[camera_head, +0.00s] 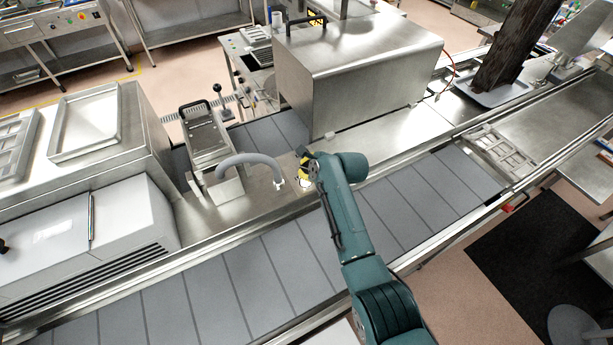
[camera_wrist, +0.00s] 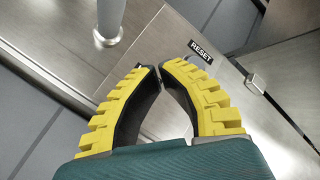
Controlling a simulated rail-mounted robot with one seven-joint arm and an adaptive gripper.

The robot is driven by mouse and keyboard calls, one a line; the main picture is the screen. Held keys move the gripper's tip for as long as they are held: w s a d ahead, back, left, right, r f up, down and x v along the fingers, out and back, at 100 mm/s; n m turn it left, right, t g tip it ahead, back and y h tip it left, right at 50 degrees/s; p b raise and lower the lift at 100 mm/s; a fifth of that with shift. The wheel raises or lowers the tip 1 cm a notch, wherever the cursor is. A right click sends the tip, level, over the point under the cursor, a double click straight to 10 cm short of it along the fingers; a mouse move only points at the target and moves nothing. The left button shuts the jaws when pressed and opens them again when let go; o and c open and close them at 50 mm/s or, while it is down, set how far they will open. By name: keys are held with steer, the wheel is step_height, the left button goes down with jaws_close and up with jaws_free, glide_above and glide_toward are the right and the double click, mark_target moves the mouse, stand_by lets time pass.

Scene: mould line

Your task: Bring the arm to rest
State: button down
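My teal arm reaches over the conveyor in the head view, and my gripper (camera_head: 303,163) is low over the steel ledge beside the belt. In the wrist view my gripper (camera_wrist: 159,70) shows two yellow-backed dark fingers. Their tips come together with only a sliver between them, and nothing shows held there. A steel plate with a black RESET label (camera_wrist: 201,50) lies under and just right of the fingertips. Whether the fingertips touch the plate I cannot tell. In the head view my own wrist partly hides the spot under the gripper.
A large steel hood (camera_head: 350,80) stands just behind. The grey slatted belt (camera_head: 210,298) runs below. A tray (camera_head: 502,152) lies on the line at right.

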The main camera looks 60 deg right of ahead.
step_height(320, 180, up, 3)
steer(key=shift+f+p, duration=0.1)
steer(key=shift+p, duration=0.95)
steer(key=shift+f, duration=0.1)
steer(key=w+a+r+n+t, duration=0.2)
steer(key=w+a+r+n, duration=0.3)
steer(key=a+r, duration=0.25)
steer(key=w+a+r+n+t+p, duration=0.1)
steer(key=w+a+r+n+t, duration=0.1)
steer(key=w+a+r+n, duration=0.5)
steer(key=w+a+r+n+t, duration=0.2)
steer(key=a+r+n, duration=0.25)
steer(key=r, duration=0.65)
steer(key=s+a+r+n+t+y+p, duration=0.1)
steer(key=s+a+r+n+t, duration=0.1)
steer(key=a+r+n, duration=0.4)
steer(key=s+a+r+n+t, duration=0.3)
steer(key=a+r, duration=0.5)
steer(key=a, duration=0.2)
steer(key=s+a+r+n+t+y, duration=0.2)
steer(key=s+a+r+n+t, duration=0.1)
steer(key=s+a+r+n, duration=0.3)
steer(key=s+a+r, duration=0.2)
steer(key=s, duration=0.1)
steer(key=shift+r+y+p, duration=0.3)
steer(key=shift+r+p, duration=0.05)
steer(key=shift+r, duration=0.05)
